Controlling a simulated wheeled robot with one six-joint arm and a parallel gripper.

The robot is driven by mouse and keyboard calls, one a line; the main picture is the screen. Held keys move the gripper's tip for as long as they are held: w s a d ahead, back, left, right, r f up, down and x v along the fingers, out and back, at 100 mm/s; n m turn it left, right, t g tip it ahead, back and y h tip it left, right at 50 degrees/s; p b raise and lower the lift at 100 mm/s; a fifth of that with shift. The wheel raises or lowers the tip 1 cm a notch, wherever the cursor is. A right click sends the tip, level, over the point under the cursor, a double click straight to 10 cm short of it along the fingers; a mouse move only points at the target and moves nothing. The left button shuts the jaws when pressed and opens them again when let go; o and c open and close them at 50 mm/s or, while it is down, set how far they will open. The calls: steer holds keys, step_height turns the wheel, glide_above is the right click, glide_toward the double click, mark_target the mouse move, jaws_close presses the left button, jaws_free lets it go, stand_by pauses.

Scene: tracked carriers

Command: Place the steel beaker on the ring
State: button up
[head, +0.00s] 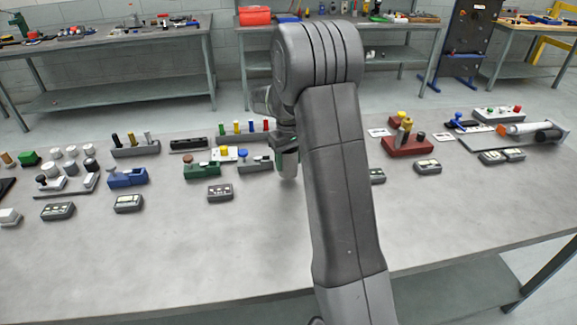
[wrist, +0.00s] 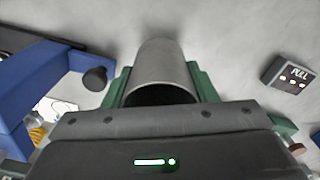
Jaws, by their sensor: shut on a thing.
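My gripper (wrist: 160,80) has green fingers on both sides of a steel beaker (wrist: 160,58), a plain grey cylinder, and is shut on it. In the wrist view, the beaker's dark open mouth faces the camera. In the head view, my gripper (head: 286,155) is above the workbench, beside the grey and green fixtures, and my arm partly covers this area. The beaker's lower part is hard to make out there. I cannot clearly pick out the ring in either view; my arm may hide it.
The workbench (head: 200,240) has a clear front. Near my gripper stand a green fixture (head: 202,170), a grey fixture (head: 256,164) and a small control box (head: 220,192). A blue fixture (head: 127,178) is at left, a red one (head: 407,145) at right.

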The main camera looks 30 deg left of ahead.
mark_target(288, 166)
steer(key=shift+f, duration=1.5)
steer(key=o, duration=1)
